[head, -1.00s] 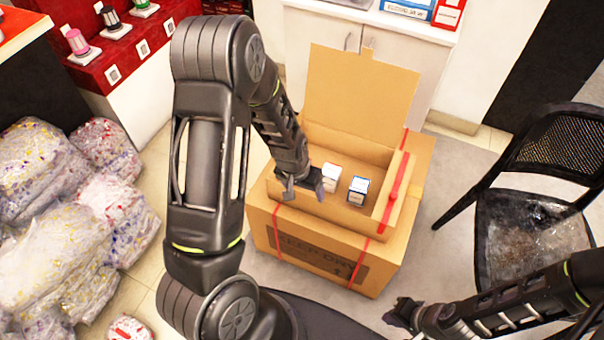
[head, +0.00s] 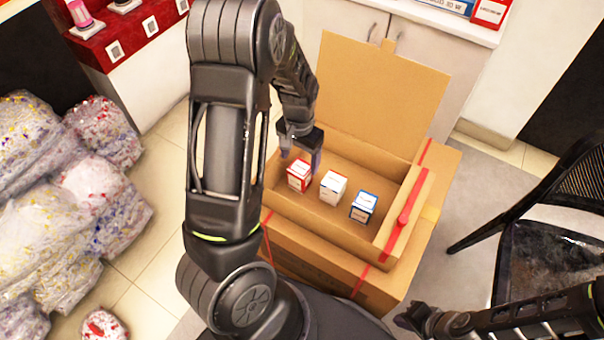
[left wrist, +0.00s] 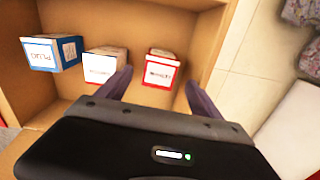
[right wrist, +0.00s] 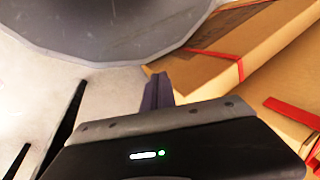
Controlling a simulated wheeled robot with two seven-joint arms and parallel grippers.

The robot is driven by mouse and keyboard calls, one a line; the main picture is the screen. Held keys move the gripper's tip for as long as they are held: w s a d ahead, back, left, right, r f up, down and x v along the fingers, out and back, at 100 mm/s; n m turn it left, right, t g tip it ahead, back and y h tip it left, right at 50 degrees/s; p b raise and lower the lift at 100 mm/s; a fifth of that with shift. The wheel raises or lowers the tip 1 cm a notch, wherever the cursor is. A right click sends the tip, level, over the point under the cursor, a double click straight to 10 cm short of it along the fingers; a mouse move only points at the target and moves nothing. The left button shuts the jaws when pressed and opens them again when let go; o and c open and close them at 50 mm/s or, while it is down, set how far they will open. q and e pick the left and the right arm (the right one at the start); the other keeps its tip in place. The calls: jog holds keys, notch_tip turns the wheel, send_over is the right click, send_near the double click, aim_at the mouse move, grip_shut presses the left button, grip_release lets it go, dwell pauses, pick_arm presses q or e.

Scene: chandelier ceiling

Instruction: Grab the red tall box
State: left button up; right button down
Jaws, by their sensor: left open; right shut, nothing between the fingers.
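A small red-and-white box (head: 299,176) stands upright at the left in the open cardboard carton (head: 387,240). It also shows in the left wrist view (left wrist: 161,70). My left gripper (head: 301,153) is open and empty, just above and behind the red-and-white box. In the left wrist view its fingers appear either side of this box; I cannot tell how deep they reach. My right gripper (head: 411,318) is shut and empty, low at the right, outside the carton.
The carton's raised flap (head: 380,95) stands behind the boxes. The carton sits on a larger cardboard box (head: 435,200). A black chair (head: 560,240) is at the right. Clear bags (head: 60,210) are piled at the left. A shelf behind holds another red box (head: 491,12).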

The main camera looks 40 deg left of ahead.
aim_at(300, 174)
pick_arm(q)
jog(key=shift+f, duration=0.15)
jog(key=shift+f+b, duration=0.35)
jog(key=shift+f, duration=0.85)
notch_tip(300, 174, down, 5)
jog(key=shift+f+b, duration=0.15)
jog(key=shift+b, duration=0.55)
jog(key=shift+c, duration=0.2)
jog(key=c, duration=1.4)
jog(key=shift+r, duration=0.2)
jog(key=shift+c, duration=0.2)
notch_tip(300, 174, up, 10)
jog(key=p, duration=0.2)
jog(key=shift+f+p, duration=0.1)
jog(key=shift+p, duration=0.25)
